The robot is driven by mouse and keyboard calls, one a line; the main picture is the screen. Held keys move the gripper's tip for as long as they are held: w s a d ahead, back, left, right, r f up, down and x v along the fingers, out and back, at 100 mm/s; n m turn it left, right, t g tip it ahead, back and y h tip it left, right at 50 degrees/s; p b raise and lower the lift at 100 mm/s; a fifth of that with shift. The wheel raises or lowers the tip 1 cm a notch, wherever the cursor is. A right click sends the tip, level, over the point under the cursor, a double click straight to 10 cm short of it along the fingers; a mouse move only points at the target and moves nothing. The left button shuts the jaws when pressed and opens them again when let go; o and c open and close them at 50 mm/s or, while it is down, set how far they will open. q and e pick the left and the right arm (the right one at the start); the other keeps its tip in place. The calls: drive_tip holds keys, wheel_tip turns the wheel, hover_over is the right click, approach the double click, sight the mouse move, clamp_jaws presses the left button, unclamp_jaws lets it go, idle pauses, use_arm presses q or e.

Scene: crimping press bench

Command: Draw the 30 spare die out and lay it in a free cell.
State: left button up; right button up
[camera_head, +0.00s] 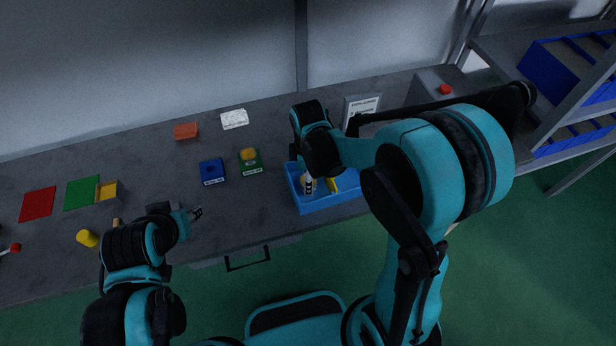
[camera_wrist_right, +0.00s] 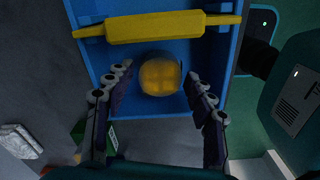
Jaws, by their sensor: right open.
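In the right wrist view a rounded yellow piece (camera_wrist_right: 160,75) shows over the blue tray's floor, between the spread fingers of my right gripper (camera_wrist_right: 160,85); I see no contact. I cannot read a number on it. The blue tray (camera_head: 325,206) stands near the bench's front edge, with a yellow bar (camera_wrist_right: 155,27) across it. My right gripper (camera_head: 308,184) is open, pointing down at the tray. A green block (camera_head: 250,168) holds a yellow piece (camera_head: 249,154); beside it is a blue block (camera_head: 212,172) with a dark hole. Their labels are unreadable. My left gripper (camera_head: 196,213) is over the front bench, jaws unclear.
An orange-red block (camera_head: 186,131) and a white block (camera_head: 234,119) lie farther back. A red mat (camera_head: 38,204), a green mat (camera_head: 82,193) and a yellow cylinder (camera_head: 87,238) are at left. A sign (camera_head: 361,108) stands behind the tray. Bare bench lies between the mats and blocks.

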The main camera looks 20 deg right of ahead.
drive_tip(key=shift+r, duration=0.2)
drive_tip(key=shift+r+p, duration=0.75)
drive_tip(key=shift+r, duration=0.1)
drive_tip(key=shift+r+p, duration=2.3)
drive_tip(key=shift+r, duration=0.7)
drive_tip(key=o, duration=0.6)
drive_tip(key=shift+c, duration=0.2)
